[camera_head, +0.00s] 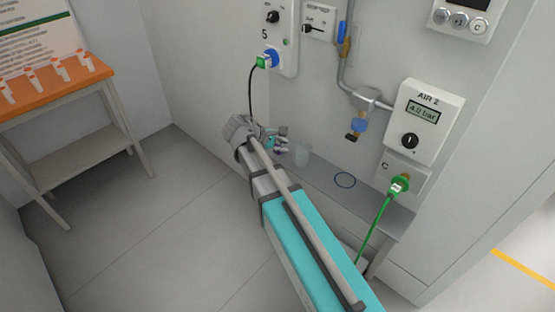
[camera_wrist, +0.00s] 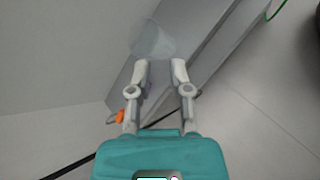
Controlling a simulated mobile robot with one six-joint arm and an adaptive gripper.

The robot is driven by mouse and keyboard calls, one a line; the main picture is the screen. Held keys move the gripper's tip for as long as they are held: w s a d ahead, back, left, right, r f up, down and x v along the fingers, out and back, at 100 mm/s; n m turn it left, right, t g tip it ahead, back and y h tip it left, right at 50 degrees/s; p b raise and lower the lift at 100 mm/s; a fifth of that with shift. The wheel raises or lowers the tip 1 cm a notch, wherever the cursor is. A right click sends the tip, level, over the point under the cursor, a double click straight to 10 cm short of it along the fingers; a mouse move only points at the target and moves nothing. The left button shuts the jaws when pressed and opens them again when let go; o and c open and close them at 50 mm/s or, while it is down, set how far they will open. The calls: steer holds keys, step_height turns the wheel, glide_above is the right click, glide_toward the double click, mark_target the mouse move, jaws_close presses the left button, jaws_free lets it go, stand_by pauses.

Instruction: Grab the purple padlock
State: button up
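A small purple patch (camera_head: 278,151) shows beside my gripper (camera_head: 281,141) at the left end of the grey shelf in the head view. It may be the purple padlock, but it is partly hidden and too small to tell. In the wrist view, my gripper (camera_wrist: 160,66) has its two fingers apart, over the shelf. A faint purplish spot shows by the inner side of the left finger; its shape is mostly hidden. I see nothing clearly held between the fingertips.
A clear cup (camera_head: 303,154) stands on the shelf (camera_head: 325,182) just right of my gripper; it also shows beyond the fingertips (camera_wrist: 153,40). An orange item (camera_wrist: 120,116) is beside the left finger. A green hose (camera_head: 375,232) hangs at the right.

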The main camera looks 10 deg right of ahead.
steer(key=w+a+f+n+t+h+b, duration=0.5)
steer(key=w+a+f+n+b, duration=0.4)
steer(key=b, duration=1.3)
steer(key=a+f+n+h, duration=0.1)
steer(key=a+f, duration=0.2)
steer(key=shift+w, duration=0.25)
steer(key=shift+d, duration=0.1)
glide_toward(276, 144)
steer(key=x, duration=0.4)
steer(key=shift+w+d+r, duration=0.15)
steer(key=shift+w+r, duration=0.1)
steer(key=shift+r, duration=0.2)
steer(key=shift+x, duration=2.65)
steer(key=shift+s+r, duration=0.1)
steer(key=shift+s, duration=0.05)
